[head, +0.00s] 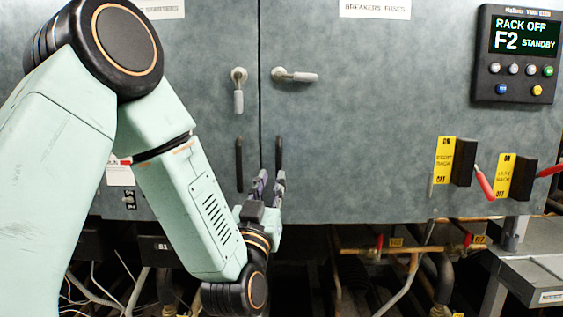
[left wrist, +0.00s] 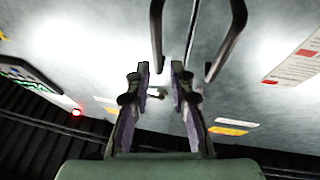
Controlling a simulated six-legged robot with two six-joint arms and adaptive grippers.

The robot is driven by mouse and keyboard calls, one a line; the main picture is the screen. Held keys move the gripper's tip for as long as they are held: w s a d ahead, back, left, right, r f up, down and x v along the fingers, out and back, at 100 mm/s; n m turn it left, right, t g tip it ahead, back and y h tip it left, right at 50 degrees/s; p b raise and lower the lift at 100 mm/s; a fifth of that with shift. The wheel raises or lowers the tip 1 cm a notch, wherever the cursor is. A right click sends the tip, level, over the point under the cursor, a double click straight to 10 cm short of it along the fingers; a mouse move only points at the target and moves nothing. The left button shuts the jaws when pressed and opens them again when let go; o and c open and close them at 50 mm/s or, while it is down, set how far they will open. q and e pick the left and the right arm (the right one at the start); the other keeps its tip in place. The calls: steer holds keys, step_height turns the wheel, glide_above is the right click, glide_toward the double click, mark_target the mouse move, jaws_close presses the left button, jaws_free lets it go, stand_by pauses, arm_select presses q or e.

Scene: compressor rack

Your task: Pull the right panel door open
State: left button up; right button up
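The right panel door (head: 360,140) is a grey-blue panel that looks shut, flush with its neighbour along a dark seam. Its lever latch (head: 295,75) lies horizontal. Its black vertical pull handle (head: 279,150) stands just right of the seam. My left gripper (head: 269,176) is at the lower end of this handle, its two fingers apart and pointing up. In the left wrist view the open fingers (left wrist: 158,68) have nothing between them. Two black handles (left wrist: 157,35) show beyond the tips there; contact cannot be told. My right gripper is not in view.
The left door (head: 200,130) has its own black handle (head: 239,163) and a latch hanging down (head: 238,88). Red-levered switches (head: 484,182) and a display box (head: 517,55) are at the right. Pipes and cables run below the doors; a grey cart (head: 530,270) stands lower right.

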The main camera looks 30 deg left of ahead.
mark_target(278, 164)
arm_select(q)
steer(key=x, duration=0.2)
steer(key=p+x, duration=0.1)
steer(key=x, duration=0.3)
steer(key=shift+d+r, duration=0.15)
steer(key=shift+d, duration=0.2)
steer(key=shift+w+a, duration=0.2)
steer(key=shift+a, duration=0.2)
steer(key=shift+w, duration=0.1)
steer(key=shift+d, duration=0.1)
steer(key=shift+d, duration=0.1)
steer(key=shift+c, duration=0.8)
jaws_close()
